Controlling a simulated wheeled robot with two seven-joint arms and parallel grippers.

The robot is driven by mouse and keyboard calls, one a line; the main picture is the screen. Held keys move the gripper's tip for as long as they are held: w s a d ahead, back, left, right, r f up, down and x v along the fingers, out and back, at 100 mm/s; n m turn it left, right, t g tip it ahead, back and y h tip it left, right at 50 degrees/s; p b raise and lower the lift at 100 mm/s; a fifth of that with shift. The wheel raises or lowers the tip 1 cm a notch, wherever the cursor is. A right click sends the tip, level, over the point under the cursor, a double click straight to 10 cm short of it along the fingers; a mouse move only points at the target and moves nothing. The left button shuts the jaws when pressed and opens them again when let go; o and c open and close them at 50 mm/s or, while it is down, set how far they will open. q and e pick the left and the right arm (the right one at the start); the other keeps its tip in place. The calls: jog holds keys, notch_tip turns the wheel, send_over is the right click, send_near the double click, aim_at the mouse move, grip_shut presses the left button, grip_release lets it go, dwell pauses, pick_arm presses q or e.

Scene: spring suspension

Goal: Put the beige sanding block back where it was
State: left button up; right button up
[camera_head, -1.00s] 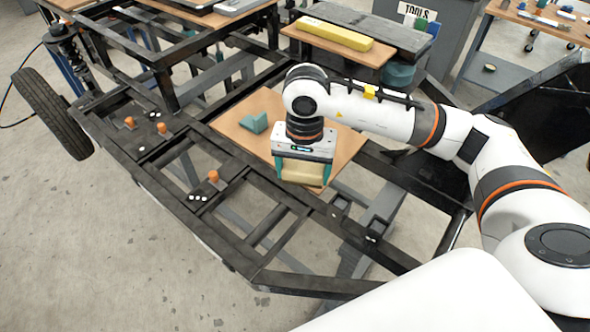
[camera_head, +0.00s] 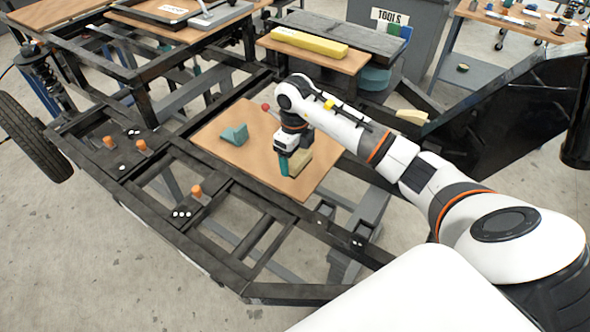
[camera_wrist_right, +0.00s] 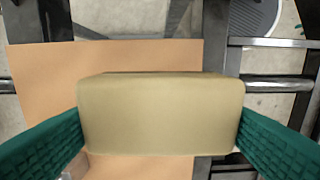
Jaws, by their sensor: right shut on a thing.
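The beige sanding block (camera_head: 301,161) is held in my right gripper (camera_head: 294,166), over the right part of a brown board (camera_head: 222,161). In the right wrist view the block (camera_wrist_right: 160,115) spans the gap between the two green fingers (camera_wrist_right: 160,132), which press on its two ends. The board (camera_wrist_right: 40,85) shows below and to the left of it there. I cannot tell whether the block touches the board. The far finger is mostly hidden in the head view. My left gripper is not in view.
A teal wedge block (camera_head: 234,135) and a small red knob (camera_head: 265,106) are on the board left of the gripper. The black frame (camera_head: 165,148) surrounds the board. A long yellow block (camera_head: 310,41) lies on a table behind. A beige piece (camera_head: 412,116) is at the right.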

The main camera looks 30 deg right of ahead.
notch_tip(320, 180, down, 5)
jog(key=shift+r+p, duration=0.15)
jog(key=shift+p, duration=0.35)
jog(key=shift+f, duration=0.35)
jog(key=shift+f, duration=0.1)
jog(key=shift+f, duration=0.15)
jog(key=o, duration=0.9)
jog(key=shift+o, duration=0.2)
